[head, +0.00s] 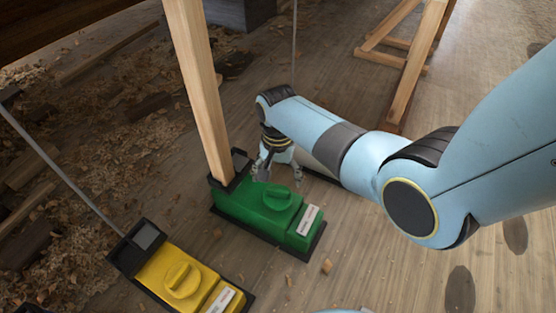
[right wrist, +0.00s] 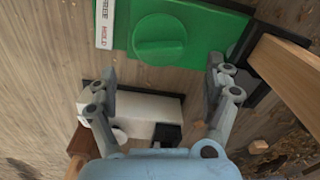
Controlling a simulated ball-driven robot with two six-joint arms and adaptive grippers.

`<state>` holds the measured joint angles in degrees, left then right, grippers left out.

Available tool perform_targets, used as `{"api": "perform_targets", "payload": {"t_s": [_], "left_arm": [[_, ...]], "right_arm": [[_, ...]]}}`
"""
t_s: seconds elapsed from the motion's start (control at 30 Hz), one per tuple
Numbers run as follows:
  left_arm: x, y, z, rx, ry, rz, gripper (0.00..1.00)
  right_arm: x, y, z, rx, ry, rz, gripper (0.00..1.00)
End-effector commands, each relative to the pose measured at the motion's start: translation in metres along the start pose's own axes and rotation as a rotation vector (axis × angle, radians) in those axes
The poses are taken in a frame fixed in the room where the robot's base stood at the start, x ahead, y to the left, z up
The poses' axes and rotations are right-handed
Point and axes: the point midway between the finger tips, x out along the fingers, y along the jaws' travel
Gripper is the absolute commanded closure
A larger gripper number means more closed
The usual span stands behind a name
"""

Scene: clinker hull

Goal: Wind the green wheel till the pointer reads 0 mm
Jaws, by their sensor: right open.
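The green wheel (head: 278,197) is a round knob with a raised grip bar on top of a green box (head: 240,205) on the floor. It also shows in the right wrist view (right wrist: 160,38), above the gap between my fingers. My right gripper (head: 275,172) is open and empty, just behind the wheel and apart from it; its two fingers (right wrist: 162,85) are spread wide in the right wrist view. A white label on the green box (right wrist: 106,22) reads "FREE" and "HOLD". I cannot make out a pointer or mm scale. My left gripper is out of view.
A yellow box (head: 168,268) with a similar knob stands at the front left. A wooden post (head: 199,80) rises from the green box's left end. A wooden trestle (head: 412,75) stands behind. Shavings litter the left floor.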

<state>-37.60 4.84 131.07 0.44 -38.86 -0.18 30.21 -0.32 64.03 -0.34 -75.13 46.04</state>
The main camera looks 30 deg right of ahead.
Motion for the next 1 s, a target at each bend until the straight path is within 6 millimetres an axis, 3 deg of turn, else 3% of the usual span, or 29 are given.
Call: {"api": "perform_targets", "payload": {"t_s": [0.1,0.33,1.0], "left_arm": [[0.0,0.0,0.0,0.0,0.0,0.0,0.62],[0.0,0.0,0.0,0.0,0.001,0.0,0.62],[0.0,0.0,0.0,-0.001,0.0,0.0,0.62]], "right_arm": [[-0.025,0.0,0.0,0.0,0.002,-0.002,0.15],[-0.054,0.0,0.0,0.0,0.0,0.0,0.15],[-0.055,0.005,0.004,-0.011,0.005,-0.003,0.15]]}}
